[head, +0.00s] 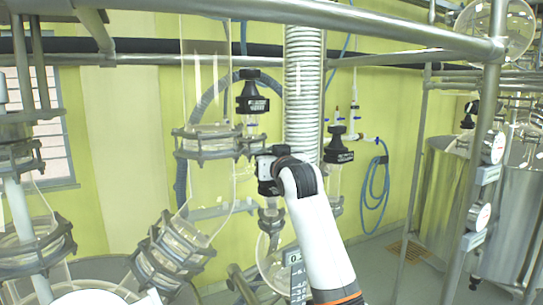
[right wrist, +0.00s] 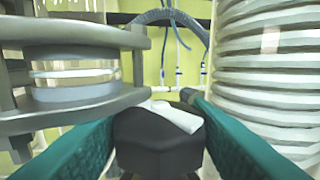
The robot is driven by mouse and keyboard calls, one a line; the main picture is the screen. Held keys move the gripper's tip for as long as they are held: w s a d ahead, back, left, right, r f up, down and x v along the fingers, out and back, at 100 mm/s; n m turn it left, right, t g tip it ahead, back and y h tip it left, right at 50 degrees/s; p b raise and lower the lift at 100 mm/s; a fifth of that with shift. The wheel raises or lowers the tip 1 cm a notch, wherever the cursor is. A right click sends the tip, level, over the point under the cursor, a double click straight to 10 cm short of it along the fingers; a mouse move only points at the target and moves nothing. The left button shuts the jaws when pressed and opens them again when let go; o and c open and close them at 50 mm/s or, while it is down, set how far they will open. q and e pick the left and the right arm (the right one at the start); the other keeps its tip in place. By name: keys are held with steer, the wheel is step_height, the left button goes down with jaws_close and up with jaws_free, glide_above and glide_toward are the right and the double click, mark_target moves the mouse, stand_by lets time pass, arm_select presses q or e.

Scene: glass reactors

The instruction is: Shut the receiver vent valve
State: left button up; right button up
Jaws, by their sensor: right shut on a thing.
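My right gripper (right wrist: 167,101) has its two teal fingers on either side of a black valve knob (right wrist: 160,145) with a white lever-like mark on top, and it is shut on that knob. I cannot tell from the frames whether the valve is open or shut. My left gripper is not in view.
A metal clamp ring (right wrist: 75,110) lies close left of the fingers, a ribbed hose (right wrist: 265,75) close right. In the head view, black-capped fittings (head: 253,98) and (head: 339,145) stand near the arm. A steel rail (head: 330,16) crosses above.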

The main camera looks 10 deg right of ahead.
steer(key=m+h, duration=0.2)
steer(key=h, duration=0.1)
steer(key=shift+a+f, duration=0.15)
steer(key=shift+a, duration=0.05)
steer(key=m+h, duration=0.3)
steer(key=h, duration=0.1)
steer(key=shift+g+h+b, duration=0.3)
steer(key=shift+h+b, duration=0.1)
steer(key=shift+d+m+g+h, duration=0.1)
steer(key=shift+m+g+h, duration=0.3)
steer(key=shift+m+h, duration=0.45)
steer(key=o, duration=0.7)
steer(key=shift+o, duration=0.3)
steer(key=shift+n, duration=0.25)
